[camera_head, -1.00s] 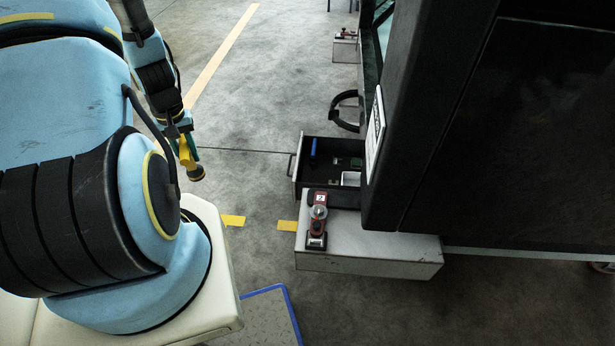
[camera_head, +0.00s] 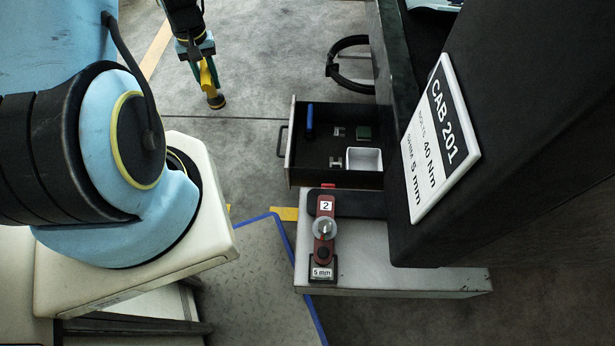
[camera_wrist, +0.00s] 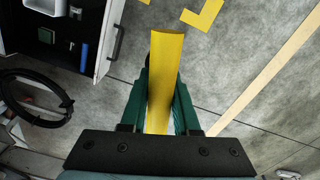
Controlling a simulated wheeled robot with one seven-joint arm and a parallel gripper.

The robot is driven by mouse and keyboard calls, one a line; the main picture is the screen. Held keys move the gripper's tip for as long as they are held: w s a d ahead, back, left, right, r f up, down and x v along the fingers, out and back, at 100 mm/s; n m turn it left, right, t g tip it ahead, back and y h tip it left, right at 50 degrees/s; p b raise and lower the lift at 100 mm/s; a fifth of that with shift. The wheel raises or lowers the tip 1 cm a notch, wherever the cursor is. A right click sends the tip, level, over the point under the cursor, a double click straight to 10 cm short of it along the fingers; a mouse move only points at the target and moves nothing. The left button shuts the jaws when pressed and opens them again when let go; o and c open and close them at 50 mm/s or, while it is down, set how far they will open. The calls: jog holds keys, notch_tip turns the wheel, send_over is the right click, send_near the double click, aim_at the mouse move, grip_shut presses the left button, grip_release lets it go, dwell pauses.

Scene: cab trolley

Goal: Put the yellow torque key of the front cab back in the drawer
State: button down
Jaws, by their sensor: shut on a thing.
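My gripper (camera_head: 206,72) is shut on the yellow torque key (camera_head: 208,78), which hangs down and ends in a dark round head. In the wrist view the key's yellow body (camera_wrist: 165,75) sits between the green fingers of my gripper (camera_wrist: 160,100). The drawer (camera_head: 335,182) is pulled open to the right of my gripper, clear of it. It holds a blue item (camera_head: 309,120), a white box (camera_head: 364,159), a green piece and small metal bits. The drawer also shows at the upper left of the wrist view (camera_wrist: 88,62).
A red tool (camera_head: 324,228) marked 2 stands on the grey step (camera_head: 400,272) in front of the drawer. The dark cab side with its CAB 201 sign (camera_head: 440,138) overhangs the right. A black ring (camera_head: 350,62) lies behind the drawer. Floor left of the drawer is clear.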

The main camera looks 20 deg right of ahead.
jog(key=s+d+f+m+b, duration=0.2)
jog(key=s+d+f+b, duration=0.2)
jog(key=d+f+b, duration=0.9)
jog(key=s+d+f+m+b, duration=0.2)
jog(key=s+d+f+b, duration=0.2)
jog(key=d+f+b, duration=0.95)
jog(key=a+f+b, duration=0.1)
jog(key=f, duration=0.3)
jog(key=a+f+b, duration=0.1)
jog(key=f+b, duration=0.1)
jog(key=f, duration=0.1)
jog(key=a+f+b, duration=0.1)
jog(key=f+b, duration=0.1)
jog(key=f, duration=0.2)
jog(key=shift+w+f, duration=0.2)
jog(key=shift+f, duration=0.1)
jog(key=shift+f+b, duration=0.15)
jog(key=shift+b, duration=0.15)
jog(key=c, duration=0.6)
grip_release()
jog(key=shift+c, duration=0.2)
notch_tip(320, 180, up, 12)
jog(key=p, duration=0.5)
